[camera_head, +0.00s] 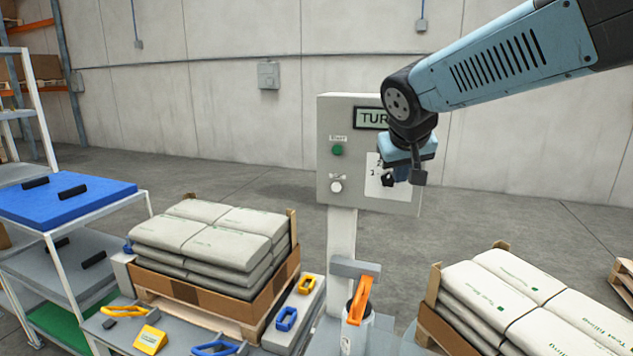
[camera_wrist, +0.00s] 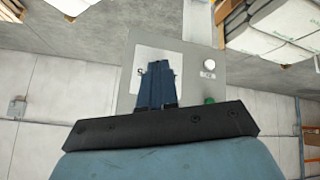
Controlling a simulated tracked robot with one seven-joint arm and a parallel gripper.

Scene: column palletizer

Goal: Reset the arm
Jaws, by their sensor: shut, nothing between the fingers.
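My gripper (camera_head: 402,176) hangs at the end of my blue arm, in front of the right part of a grey control box in the head view. The control box (camera_head: 327,112) stands on a post and has a display reading "TUR", partly hidden by my arm, a green button (camera_head: 337,150) and a white knob (camera_head: 336,187). In the wrist view my gripper's fingers (camera_wrist: 161,68) are together with nothing between them, over the box's white label (camera_wrist: 143,60). The white knob (camera_wrist: 209,65) and the green button (camera_wrist: 209,100) show to their right.
A pallet of stacked bags (camera_head: 205,235) stands left of the post, another stack (camera_head: 535,295) at right. A blue-topped cart (camera_head: 95,203) is at far left. Colored clamps lie on the front bench, and an orange-handled tool (camera_head: 360,300) stands below the box. Open floor lies behind.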

